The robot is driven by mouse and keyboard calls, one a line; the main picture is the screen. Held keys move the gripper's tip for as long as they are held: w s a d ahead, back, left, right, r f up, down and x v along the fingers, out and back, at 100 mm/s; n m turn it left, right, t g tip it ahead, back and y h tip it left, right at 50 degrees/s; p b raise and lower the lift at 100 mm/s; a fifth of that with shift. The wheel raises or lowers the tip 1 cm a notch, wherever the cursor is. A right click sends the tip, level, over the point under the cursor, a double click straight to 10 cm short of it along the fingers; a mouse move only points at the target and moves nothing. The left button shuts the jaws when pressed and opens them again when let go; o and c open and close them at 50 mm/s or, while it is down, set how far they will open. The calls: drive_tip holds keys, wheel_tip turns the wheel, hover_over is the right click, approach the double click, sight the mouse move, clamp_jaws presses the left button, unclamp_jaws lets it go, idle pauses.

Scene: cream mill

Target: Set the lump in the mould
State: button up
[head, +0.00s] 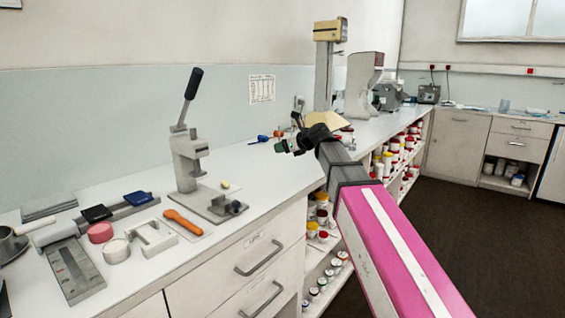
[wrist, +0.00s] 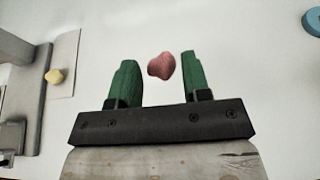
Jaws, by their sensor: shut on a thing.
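My gripper (head: 284,147) is over the far part of the bench, to the right of the lever press (head: 187,160). I cannot tell for certain which thing is the mould; a grey slotted block (head: 75,268) lies at the front left. The pink lump is hidden in the head view.
An orange-handled tool (head: 183,223), a white U-shaped block (head: 152,237), a pink disc (head: 100,232) and a white disc (head: 116,250) lie left of the press. A blue tool (head: 262,138) lies near the wall. The bench between press and gripper is mostly clear.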

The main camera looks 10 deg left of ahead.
hover_over(285, 168)
drive_tip(key=f, duration=0.3)
drive_tip(key=shift+w+f, duration=0.2)
drive_tip(key=shift+f, duration=2.05)
drive_tip(key=o, duration=0.9)
drive_tip(key=shift+f, duration=0.1)
